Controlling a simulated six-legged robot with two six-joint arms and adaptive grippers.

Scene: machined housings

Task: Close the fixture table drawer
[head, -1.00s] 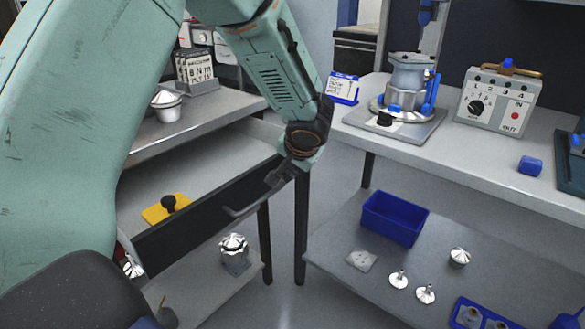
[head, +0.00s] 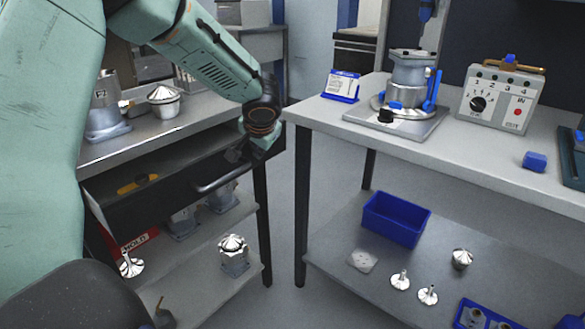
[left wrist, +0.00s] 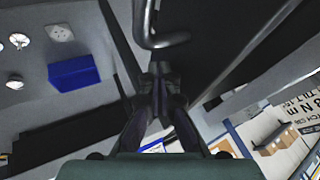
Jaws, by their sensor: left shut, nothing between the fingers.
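The fixture table drawer (head: 150,212), with a dark front, is under the top of the left table (head: 185,128). It stands partly open; a narrow strip of its inside shows, with a yellow piece (head: 137,184) in it. A dark bar handle (head: 218,181) sticks out from its front, and it also shows in the left wrist view (left wrist: 163,42). My left gripper (head: 238,154) is shut and empty at the right end of the drawer front, close to the handle. Whether it touches the front or handle is unclear. My right gripper is not in view.
Metal housings stand on the left table and its lower shelf. The right bench (head: 330,112) holds a fixture, a control box (head: 502,98) and a blue block. A blue bin (head: 395,219) sits on its lower shelf. A gap of floor separates the tables.

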